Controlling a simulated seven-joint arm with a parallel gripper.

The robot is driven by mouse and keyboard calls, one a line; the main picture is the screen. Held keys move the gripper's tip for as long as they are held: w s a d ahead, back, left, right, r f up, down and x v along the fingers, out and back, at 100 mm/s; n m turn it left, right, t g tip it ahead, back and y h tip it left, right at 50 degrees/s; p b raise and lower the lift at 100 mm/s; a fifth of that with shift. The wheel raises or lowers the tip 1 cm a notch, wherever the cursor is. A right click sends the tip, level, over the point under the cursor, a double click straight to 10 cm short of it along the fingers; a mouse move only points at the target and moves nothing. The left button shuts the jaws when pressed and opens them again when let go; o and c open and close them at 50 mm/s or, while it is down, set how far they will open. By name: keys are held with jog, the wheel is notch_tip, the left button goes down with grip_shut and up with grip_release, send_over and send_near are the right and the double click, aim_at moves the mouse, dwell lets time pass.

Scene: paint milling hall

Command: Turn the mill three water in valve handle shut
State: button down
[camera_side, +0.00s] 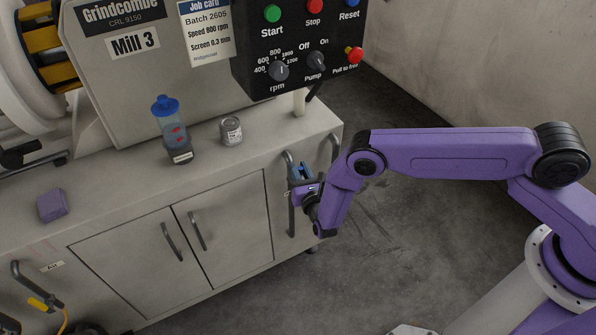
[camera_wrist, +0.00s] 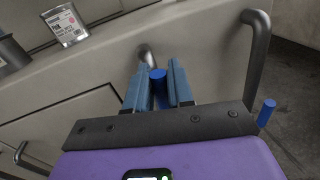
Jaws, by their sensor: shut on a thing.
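My gripper (camera_side: 300,173) is at the right end of the cabinet front, at the left one of two grey pipes. In the wrist view my gripper (camera_wrist: 158,68) has its two blue-grey fingers shut on a blue valve handle (camera_wrist: 158,84), one on each side of it. This handle is on the left grey pipe (camera_wrist: 147,57); its lower part is hidden behind my gripper. A second blue handle (camera_wrist: 266,113) stands at the right grey pipe (camera_wrist: 257,52), apart from my fingers. No label that names either valve can be read.
On the cabinet top (camera_side: 285,130) stand a blue-capped bottle (camera_side: 176,135), a small labelled tin (camera_side: 231,131) and a purple block (camera_side: 53,205). A control panel (camera_side: 300,40) hangs above. An air hose fitting (camera_side: 40,303) is at the lower left. The floor right of the cabinet is clear.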

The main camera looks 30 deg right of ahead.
jog(key=d+f+m+g+y, duration=0.1)
jog(key=d+f+m+y, duration=0.2)
jog(key=m, duration=1.1)
jog(key=shift+d+f+m+g, duration=0.3)
jog(key=shift+d+f+g, duration=0.1)
jog(key=shift+d+f, duration=1.6)
jog(key=shift+s+a+f, duration=0.1)
jog(key=shift+a+f, duration=0.15)
jog(key=c, duration=1.1)
grip_release()
jog(key=shift+c, duration=0.2)
jog(key=v, duration=1.7)
jog(key=shift+s+d, duration=0.2)
jog(key=shift+d, duration=0.05)
